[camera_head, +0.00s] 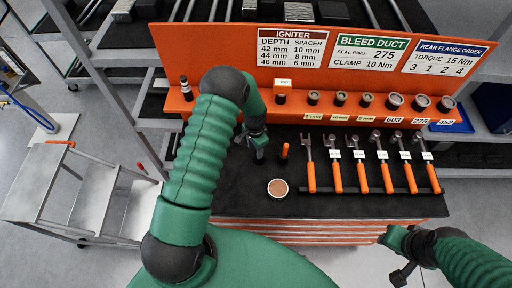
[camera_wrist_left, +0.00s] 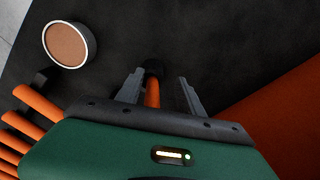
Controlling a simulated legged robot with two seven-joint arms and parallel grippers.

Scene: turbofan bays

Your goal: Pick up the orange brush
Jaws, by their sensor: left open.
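The orange brush (camera_head: 285,152) is a small orange piece with a dark end, near the middle of the black bench top, left of the row of orange-handled tools. My left gripper (camera_head: 260,156) is just left of it in the head view, pointing down. In the left wrist view, the open fingers of my left gripper (camera_wrist_left: 162,78) have the brush (camera_wrist_left: 152,92) in line between them, nearer the left finger; contact cannot be told. The brush's lower part is hidden by the gripper body. My right gripper (camera_head: 399,277) is low at the right, off the bench front; its jaws are unclear.
A round tin with a brown top (camera_head: 278,188) sits in front of the brush. Orange-handled tools (camera_head: 361,177) lie in a rack to the right. An orange back panel (camera_head: 225,60) with signs and a shelf of round parts stands behind.

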